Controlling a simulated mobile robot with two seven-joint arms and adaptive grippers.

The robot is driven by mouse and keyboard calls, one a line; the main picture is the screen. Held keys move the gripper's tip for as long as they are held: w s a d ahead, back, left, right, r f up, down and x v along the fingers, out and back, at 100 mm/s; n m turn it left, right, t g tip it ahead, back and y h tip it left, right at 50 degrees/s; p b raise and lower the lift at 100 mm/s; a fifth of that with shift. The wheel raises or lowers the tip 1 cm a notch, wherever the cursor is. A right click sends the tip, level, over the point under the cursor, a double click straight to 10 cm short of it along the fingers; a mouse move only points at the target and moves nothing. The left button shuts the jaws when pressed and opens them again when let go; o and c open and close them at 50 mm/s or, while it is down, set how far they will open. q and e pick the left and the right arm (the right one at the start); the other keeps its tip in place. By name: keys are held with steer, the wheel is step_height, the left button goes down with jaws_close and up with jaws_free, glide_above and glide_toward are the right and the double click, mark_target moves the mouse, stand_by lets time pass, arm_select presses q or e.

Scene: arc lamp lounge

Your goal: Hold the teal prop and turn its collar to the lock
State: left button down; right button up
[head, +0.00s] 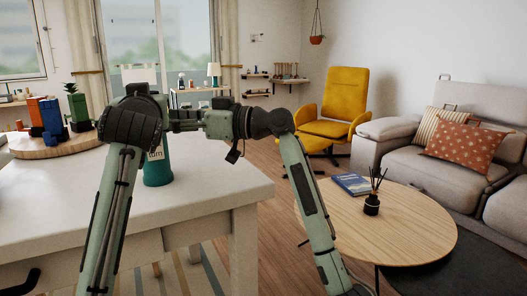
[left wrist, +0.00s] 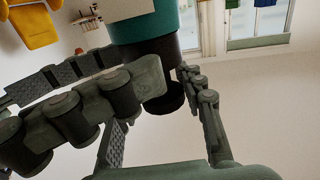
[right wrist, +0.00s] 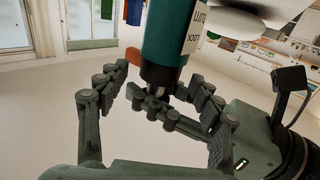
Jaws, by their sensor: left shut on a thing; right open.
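The teal prop (head: 157,174) appears upright on the pale table, its upper part hidden behind my arms. Its label reads "turn". The left wrist view, upside down, shows its teal body (left wrist: 148,20) and the dark collar area (left wrist: 172,50). My left gripper (left wrist: 173,82) is shut on the prop around this dark part; the exact contact is hard to see. The right wrist view shows the teal body (right wrist: 168,50), an inverted label with "LOCK", and an orange tab (right wrist: 133,57). My right gripper (right wrist: 155,95) is open, its fingers spread around the prop's dark end.
The pale table (head: 220,185) is bare right of the prop. A round wooden board (head: 60,150) with orange, blue and green objects stands at left. A round coffee table (head: 405,235) with a book (head: 351,184) and reed diffuser (head: 372,204), a yellow chair and a sofa stand at right.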

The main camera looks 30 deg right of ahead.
steer(key=v, duration=1)
steer(key=w+d+f+m, duration=0.1)
steer(key=w+d+m, duration=0.1)
steer(key=d+m, duration=0.1)
steer(key=w+d+f+m+t+h, duration=0.1)
steer(key=w+d+f+m, duration=0.1)
steer(key=m, duration=0.3)
steer(key=w+d+f+m, duration=0.1)
steer(key=w+d+m, duration=0.1)
steer(key=d+m, duration=0.2)
steer(key=shift+w+d+f+m+h, duration=0.1)
steer(key=shift+w+f+m+h, duration=0.1)
steer(key=shift+f+m+h, duration=0.15)
steer(key=w+d+f+m, duration=0.2)
steer(key=d+f+m, duration=0.2)
steer(key=m, duration=0.4)
steer(key=w+d+f+m+h, duration=0.1)
steer(key=w+d+f+m, duration=0.2)
steer(key=m, duration=0.5)
steer(key=shift+d+f+g, duration=0.4)
steer(key=shift+d+f, duration=0.1)
steer(key=shift+d, duration=0.3)
